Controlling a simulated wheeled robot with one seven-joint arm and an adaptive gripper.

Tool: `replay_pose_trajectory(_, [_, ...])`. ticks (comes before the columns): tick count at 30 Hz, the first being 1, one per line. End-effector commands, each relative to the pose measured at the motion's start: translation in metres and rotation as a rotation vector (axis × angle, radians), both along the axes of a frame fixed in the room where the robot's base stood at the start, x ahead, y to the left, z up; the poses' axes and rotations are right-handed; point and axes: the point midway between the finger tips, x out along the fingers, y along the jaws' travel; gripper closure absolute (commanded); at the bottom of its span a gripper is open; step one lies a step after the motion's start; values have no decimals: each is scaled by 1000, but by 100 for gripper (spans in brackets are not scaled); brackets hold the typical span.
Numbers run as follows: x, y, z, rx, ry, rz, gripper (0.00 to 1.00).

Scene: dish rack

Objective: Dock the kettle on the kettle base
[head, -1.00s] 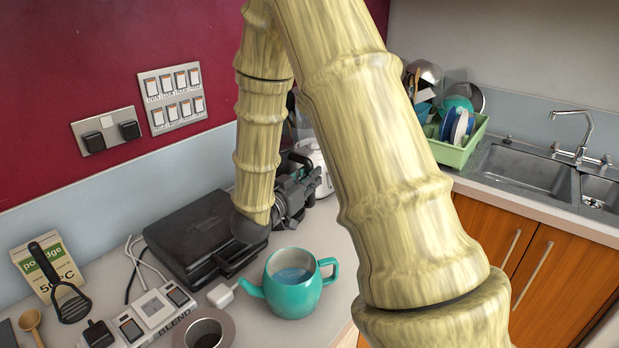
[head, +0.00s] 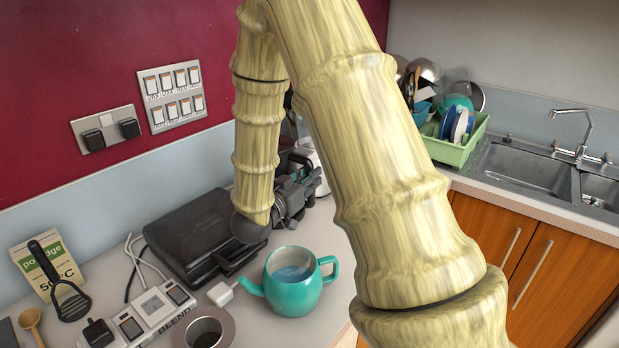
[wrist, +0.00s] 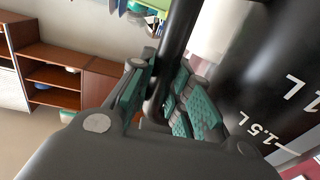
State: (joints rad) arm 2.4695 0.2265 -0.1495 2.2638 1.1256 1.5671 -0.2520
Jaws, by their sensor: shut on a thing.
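The kettle (wrist: 262,98) fills the right of the wrist view. Its dark body carries white 1 L and 1.5 L marks and looks tilted in that picture. My gripper (wrist: 165,105) is shut on its black bar-like handle (wrist: 178,45), with teal finger pads on both sides. In the head view my gripper (head: 304,190) is beyond the black grill, at the back of the counter. My arm hides most of what is behind it there. I cannot make out the kettle base in either view.
A teal teapot (head: 293,284) stands on the counter in front of the black grill (head: 203,236). A socket strip (head: 155,312) and a round grey-rimmed container (head: 226,322) are to the left. A green dish rack (head: 456,151) and the sink (head: 526,168) are at the right.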

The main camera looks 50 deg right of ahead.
Motion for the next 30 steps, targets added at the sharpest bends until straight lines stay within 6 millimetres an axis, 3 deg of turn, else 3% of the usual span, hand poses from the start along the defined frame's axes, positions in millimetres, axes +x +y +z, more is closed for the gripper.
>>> replay_pose_trajectory(14, [1,0,-5,-1,-3,0,100])
replay_pose_trajectory(15, [0,0,-5,-1,-3,0,74])
replay_pose_trajectory(16, [0,0,-5,-2,-2,0,72])
replay_pose_trajectory(30, [-1,8,-6,0,1,1,72])
